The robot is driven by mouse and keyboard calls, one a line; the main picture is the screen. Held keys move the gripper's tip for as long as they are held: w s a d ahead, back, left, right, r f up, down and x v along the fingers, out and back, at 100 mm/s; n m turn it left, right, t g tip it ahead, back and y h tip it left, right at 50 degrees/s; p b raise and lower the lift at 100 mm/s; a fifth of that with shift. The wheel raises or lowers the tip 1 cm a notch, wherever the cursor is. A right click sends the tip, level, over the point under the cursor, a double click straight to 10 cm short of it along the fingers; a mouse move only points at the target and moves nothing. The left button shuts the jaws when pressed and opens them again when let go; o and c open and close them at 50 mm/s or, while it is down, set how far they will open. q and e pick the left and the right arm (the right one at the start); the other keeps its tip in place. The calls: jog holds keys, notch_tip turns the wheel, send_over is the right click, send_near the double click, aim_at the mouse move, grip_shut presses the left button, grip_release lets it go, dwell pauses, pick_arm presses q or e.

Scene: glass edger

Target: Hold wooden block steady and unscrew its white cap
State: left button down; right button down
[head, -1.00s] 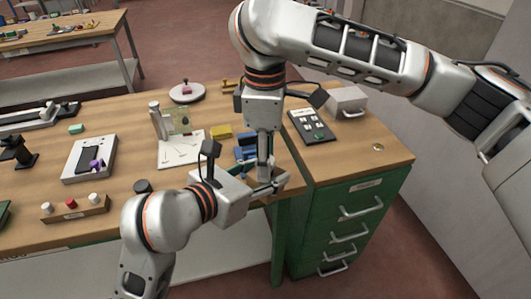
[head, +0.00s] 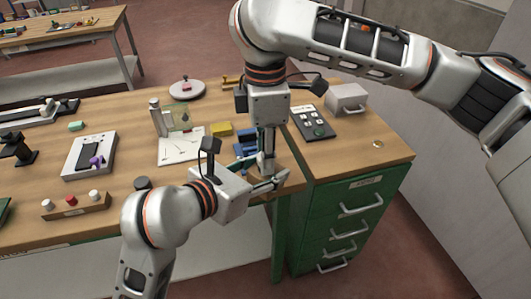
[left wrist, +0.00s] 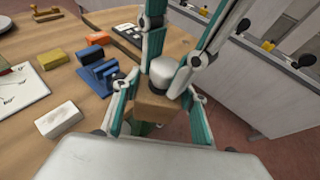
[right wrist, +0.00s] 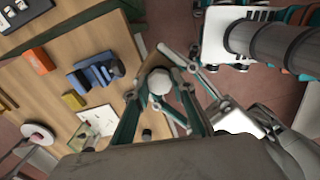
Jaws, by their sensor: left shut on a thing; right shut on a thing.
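The wooden block (left wrist: 155,108) shows in the left wrist view with its white cap (left wrist: 172,76) on top, above a dark collar. My left gripper (head: 276,183) is shut on the block, one teal finger on each side. My right gripper (head: 266,168) points straight down from above, shut on the white cap. In the right wrist view the cap (right wrist: 160,82) sits between the right gripper's fingertips, with part of the block (right wrist: 150,64) beyond it. In the head view the grippers mostly hide the block and cap. I cannot tell how far the cap is turned.
Close by on the bench lie a blue holder (left wrist: 98,72), a yellow block (left wrist: 53,59) and a whitish block (left wrist: 58,119). A rack of coloured knobs (head: 75,206) stands at the left. A black button panel (head: 312,123) lies right of the grippers. The bench edge is close.

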jog(key=c, duration=1.7)
grip_release()
jog(key=shift+r, duration=2.3)
jog(key=shift+c, duration=0.3)
notch_tip(320, 180, up, 2)
jog(key=shift+r+m, duration=0.2)
jog(key=shift+m, duration=0.9)
jog(key=shift+r+m, duration=0.35)
jog(key=shift+m, duration=0.15)
jog(key=shift+f, duration=3.85)
